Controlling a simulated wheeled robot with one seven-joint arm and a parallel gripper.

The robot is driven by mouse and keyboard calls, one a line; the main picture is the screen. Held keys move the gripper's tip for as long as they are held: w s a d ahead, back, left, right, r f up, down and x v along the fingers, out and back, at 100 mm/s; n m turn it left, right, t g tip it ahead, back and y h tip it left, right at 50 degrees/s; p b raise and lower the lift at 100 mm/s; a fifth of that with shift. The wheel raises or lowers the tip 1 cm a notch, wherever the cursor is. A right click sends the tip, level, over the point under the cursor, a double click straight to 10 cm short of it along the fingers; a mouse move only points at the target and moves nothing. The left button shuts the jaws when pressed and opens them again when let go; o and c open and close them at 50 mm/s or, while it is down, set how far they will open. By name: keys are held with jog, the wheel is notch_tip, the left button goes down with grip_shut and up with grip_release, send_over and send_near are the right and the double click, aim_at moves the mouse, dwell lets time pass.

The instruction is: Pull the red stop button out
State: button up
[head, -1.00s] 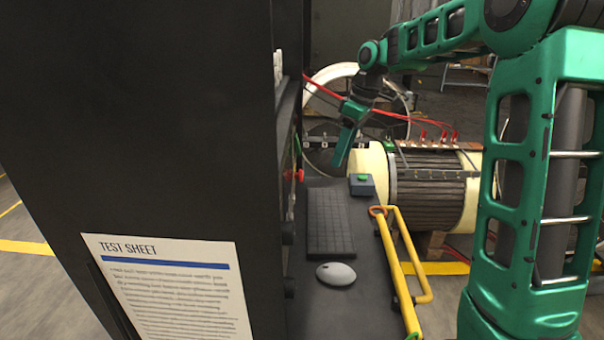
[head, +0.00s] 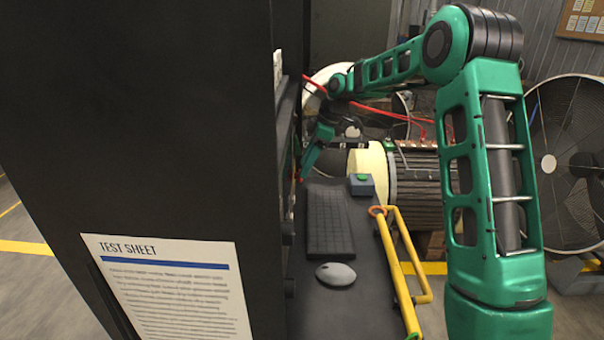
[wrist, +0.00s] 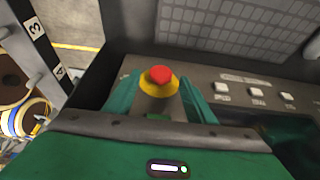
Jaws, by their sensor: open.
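The red stop button (wrist: 160,75) with its yellow collar stands out from the dark panel in the wrist view. My gripper (wrist: 158,92) is open, with one green finger on each side of the button. I cannot tell whether the fingers touch it. In the head view my gripper (head: 308,165) is at the panel's edge beside the dark cabinet. Only a small bit of red shows there, and the button is mostly hidden behind the gripper and cabinet side.
White push buttons (wrist: 256,92) sit right of the stop button.

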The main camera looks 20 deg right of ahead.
aim_at(297, 176)
jog(key=shift+x, duration=1.65)
